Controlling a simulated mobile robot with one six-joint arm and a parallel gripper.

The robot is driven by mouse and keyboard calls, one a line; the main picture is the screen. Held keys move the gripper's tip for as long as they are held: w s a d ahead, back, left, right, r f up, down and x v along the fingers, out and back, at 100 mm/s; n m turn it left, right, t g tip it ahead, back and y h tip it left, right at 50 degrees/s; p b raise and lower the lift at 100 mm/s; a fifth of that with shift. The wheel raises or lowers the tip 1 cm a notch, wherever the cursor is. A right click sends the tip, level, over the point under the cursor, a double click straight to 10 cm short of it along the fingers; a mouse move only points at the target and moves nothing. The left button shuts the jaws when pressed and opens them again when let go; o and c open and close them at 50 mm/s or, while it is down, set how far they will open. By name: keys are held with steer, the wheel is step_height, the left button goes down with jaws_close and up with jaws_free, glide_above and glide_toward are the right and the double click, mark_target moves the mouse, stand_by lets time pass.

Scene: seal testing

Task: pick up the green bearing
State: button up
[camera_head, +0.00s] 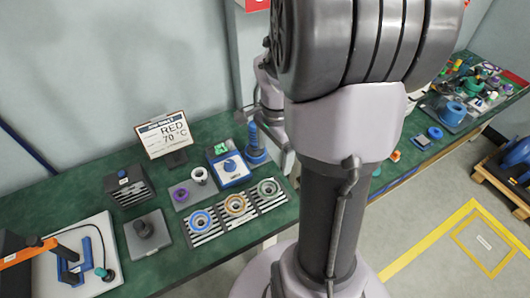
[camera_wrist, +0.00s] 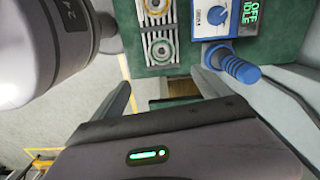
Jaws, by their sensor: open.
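The green bearing (camera_head: 268,187) is a ring lying flat on the right end of a striped, slotted rack (camera_head: 212,236) on the green bench. It also shows in the wrist view (camera_wrist: 162,51), near the top centre. An orange-brown bearing (camera_head: 235,204) and a blue bearing (camera_head: 200,219) lie in line to its left. My gripper (camera_wrist: 161,88) is open and empty, with its two fingers apart in the wrist view. The green bearing is beyond the fingertips, apart from them. In the head view my gripper is mostly hidden behind my arm.
A blue ribbed cone-shaped post (camera_head: 255,146) and a blue-and-white device (camera_head: 227,165) stand behind the green bearing. A grey plate (camera_head: 181,206) with purple and white rings is to the left. A sign (camera_head: 164,134) reads RED 70 °C. The bench's front edge is close to the rack.

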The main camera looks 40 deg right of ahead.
steer(key=b, duration=0.5)
glide_above(269, 189)
steer(key=f, duration=1.1)
steer(key=shift+s+a, duration=0.2)
steer(key=shift+s, duration=0.1)
steer(key=f+b, duration=0.1)
steer(key=f, duration=0.2)
steer(key=f+b, duration=0.1)
steer(key=f, duration=0.1)
steer(key=shift+w+f+b, duration=0.3)
steer(key=shift+f+b, duration=0.05)
steer(key=shift+r, duration=0.2)
steer(key=shift+c, duration=0.5)
steer(key=shift+d, duration=0.1)
steer(key=c, duration=1.7)
steer(key=shift+r, duration=0.1)
steer(key=shift+r+p, duration=0.4)
steer(key=shift+p, duration=0.1)
steer(key=r+p, duration=0.1)
steer(key=a+r, duration=0.1)
steer(key=r, duration=0.1)
steer(key=shift+s+p, duration=0.1)
steer(key=shift+p, duration=0.3)
steer(key=s+a+r+p, duration=0.1)
steer(key=s+a+p, duration=0.1)
steer(key=a, duration=1.2)
steer(key=shift+s+a, duration=0.4)
steer(key=shift+s, duration=0.15)
